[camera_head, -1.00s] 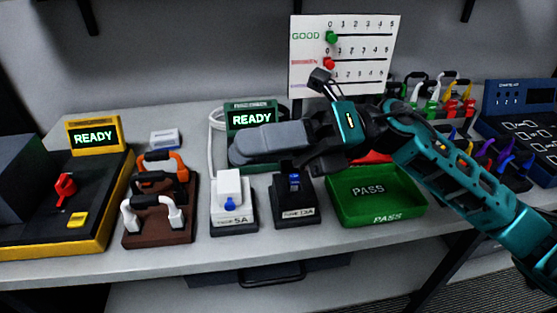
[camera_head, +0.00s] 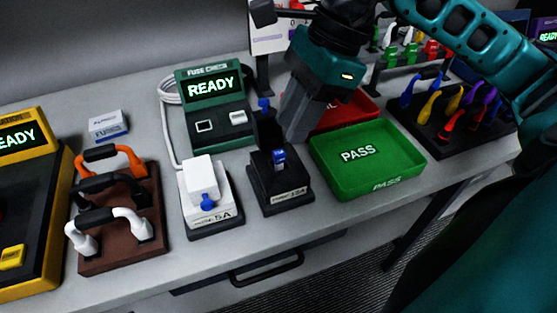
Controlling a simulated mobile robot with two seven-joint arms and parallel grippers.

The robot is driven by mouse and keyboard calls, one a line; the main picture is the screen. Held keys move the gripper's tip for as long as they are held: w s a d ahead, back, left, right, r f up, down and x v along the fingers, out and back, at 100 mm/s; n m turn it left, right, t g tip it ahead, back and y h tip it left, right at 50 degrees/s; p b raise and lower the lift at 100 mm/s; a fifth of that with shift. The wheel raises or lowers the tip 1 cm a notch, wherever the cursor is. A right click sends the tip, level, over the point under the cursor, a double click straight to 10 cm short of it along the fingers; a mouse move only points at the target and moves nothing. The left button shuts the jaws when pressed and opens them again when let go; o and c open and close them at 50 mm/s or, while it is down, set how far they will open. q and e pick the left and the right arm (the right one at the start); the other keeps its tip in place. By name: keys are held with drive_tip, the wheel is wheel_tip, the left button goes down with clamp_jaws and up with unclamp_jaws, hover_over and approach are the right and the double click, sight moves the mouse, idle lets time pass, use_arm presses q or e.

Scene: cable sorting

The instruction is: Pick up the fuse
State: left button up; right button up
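A black holder labelled 13A (camera_head: 290,190) stands on the bench, with a small blue piece, apparently a fuse (camera_head: 279,157), at its front. A dark upright part with a small blue top (camera_head: 264,104) rises behind that piece. A white holder labelled 5A (camera_head: 214,222) stands to its left, with another blue piece (camera_head: 207,204) at the front of its white box. My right gripper (camera_head: 292,128) points down just behind and right of the black holder. Its grey finger end shows, but the gap between fingers does not. No grasp is visible. My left gripper is not in view.
A green PASS tray (camera_head: 417,165) is right of the black holder, with a red tray (camera_head: 362,106) behind it. A fuse checker reading READY (camera_head: 211,88) stands behind the holders. A brown rack with handled leads (camera_head: 120,250) is at left.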

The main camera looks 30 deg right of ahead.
sight(281, 152)
drive_tip(key=x, duration=0.6)
drive_tip(key=shift+d, duration=0.2)
clamp_jaws()
